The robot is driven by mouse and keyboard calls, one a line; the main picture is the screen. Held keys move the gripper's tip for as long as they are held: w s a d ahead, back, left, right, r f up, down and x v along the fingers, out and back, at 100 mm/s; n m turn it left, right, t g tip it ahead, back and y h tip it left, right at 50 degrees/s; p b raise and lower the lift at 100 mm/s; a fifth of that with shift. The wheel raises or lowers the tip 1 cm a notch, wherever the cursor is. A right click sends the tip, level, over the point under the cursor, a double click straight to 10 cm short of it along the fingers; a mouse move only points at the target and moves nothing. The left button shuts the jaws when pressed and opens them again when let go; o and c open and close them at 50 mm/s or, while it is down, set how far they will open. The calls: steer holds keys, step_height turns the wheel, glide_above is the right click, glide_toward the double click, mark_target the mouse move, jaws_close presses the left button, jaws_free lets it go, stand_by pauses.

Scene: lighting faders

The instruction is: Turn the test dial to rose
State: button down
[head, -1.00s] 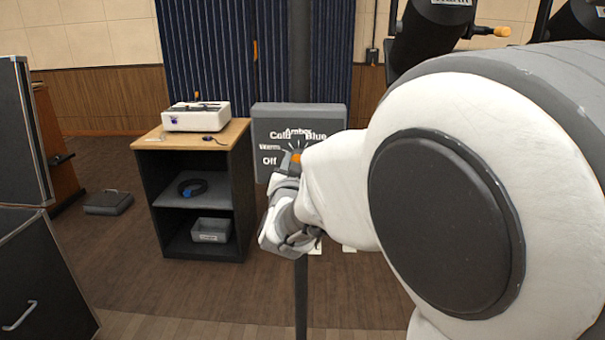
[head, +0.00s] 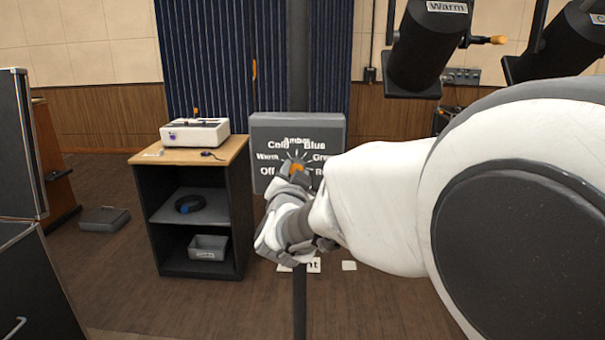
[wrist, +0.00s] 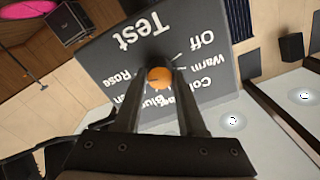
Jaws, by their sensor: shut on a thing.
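The test dial is an orange knob (wrist: 160,77) on a grey panel (wrist: 100,62) lettered Test, Off, Warm, Cold, Amber, Blue, Green and Rose. My gripper (wrist: 158,70) is shut on the knob, one finger on each side, in the wrist view. A dark mark shows on the knob, but I cannot tell which label it points at. In the head view the panel (head: 262,128) stands upright behind my gripper (head: 294,172), and the orange knob (head: 297,168) shows just past the fingers. My arm hides the panel's lower right, including most of the Rose label.
A shelf unit (head: 160,215) with a white console (head: 195,133) on top stands left of the panel. A black lamp labelled Warm (head: 428,45) hangs at upper right. A pink disc (wrist: 25,8) shows at the wrist view's top left. Floor between shelf and panel is clear.

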steer(key=shift+c, duration=2.4)
jaws_free()
steer(key=s+p, duration=0.2)
steer(key=s, duration=1.5)
steer(key=shift+s+a+p, duration=0.2)
steer(key=shift+a+p, duration=0.1)
steer(key=shift+p, duration=0.05)
steer(key=shift+w, duration=0.15)
steer(key=s+d+f+n+g, duration=0.35)
steer(key=s+d+g, duration=0.3)
steer(key=d, duration=0.25)
steer(key=s+d+f+n+g, duration=0.35)
steer(key=s+d+g, duration=0.25)
steer(key=s+d, duration=0.2)
step_height(320, 180, up, 14)
steer(key=p, duration=1.4)
steer(key=shift+s+y, duration=0.3)
